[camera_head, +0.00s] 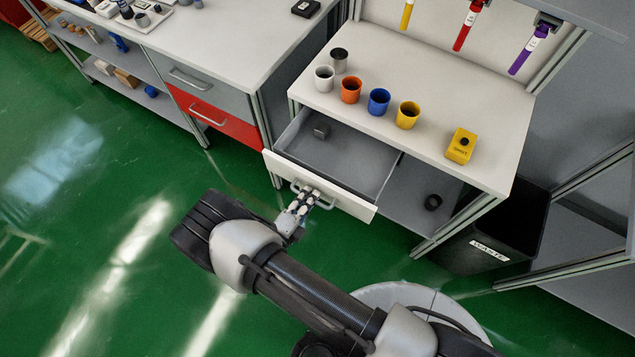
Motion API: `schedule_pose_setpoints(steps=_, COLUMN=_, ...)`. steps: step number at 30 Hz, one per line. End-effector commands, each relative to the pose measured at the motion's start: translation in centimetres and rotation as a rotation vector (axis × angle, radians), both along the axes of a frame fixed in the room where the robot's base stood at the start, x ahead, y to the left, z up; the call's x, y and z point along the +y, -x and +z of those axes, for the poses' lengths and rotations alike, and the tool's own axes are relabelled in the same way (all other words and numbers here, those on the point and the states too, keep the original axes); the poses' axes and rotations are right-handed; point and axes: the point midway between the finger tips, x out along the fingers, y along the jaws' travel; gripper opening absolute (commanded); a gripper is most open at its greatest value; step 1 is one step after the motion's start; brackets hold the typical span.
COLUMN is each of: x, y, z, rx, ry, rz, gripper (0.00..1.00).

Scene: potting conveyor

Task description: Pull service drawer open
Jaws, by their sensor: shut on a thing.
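The service drawer (350,199) has a white front and stands pulled out from under the white bench top. Its grey inside shows, with a small dark grey block (321,130) near the back left. My gripper (309,197) is at the drawer's front and is shut on the metal handle (325,204). The fingers hide part of the handle.
Several coloured cups (379,101) and a yellow box with a black button (461,146) stand on the bench top (440,95). A black waste bin (500,235) stands at right. The green floor (110,230) at left is clear.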

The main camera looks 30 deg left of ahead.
Motion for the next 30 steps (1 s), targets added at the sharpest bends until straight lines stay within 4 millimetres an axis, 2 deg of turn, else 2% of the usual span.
schedule_pose_setpoints(steps=6, x=0.3, y=1.7, z=0.1, rx=-0.002, ry=-0.001, rz=0.003, gripper=0.0)
schedule_pose_setpoints(steps=19, x=0.3, y=1.9, z=0.2, rx=-0.003, ry=-0.002, rz=0.002, gripper=0.0)
schedule_pose_setpoints(steps=20, x=0.3, y=1.9, z=0.2, rx=-0.003, ry=-0.002, rz=0.002, gripper=0.1)
schedule_pose_setpoints(steps=24, x=0.3, y=1.9, z=0.1, rx=-0.002, ry=-0.002, rz=0.002, gripper=0.18)
schedule_pose_setpoints(steps=30, x=0.2, y=1.9, z=0.1, rx=-0.001, ry=-0.001, rz=0.001, gripper=0.18)
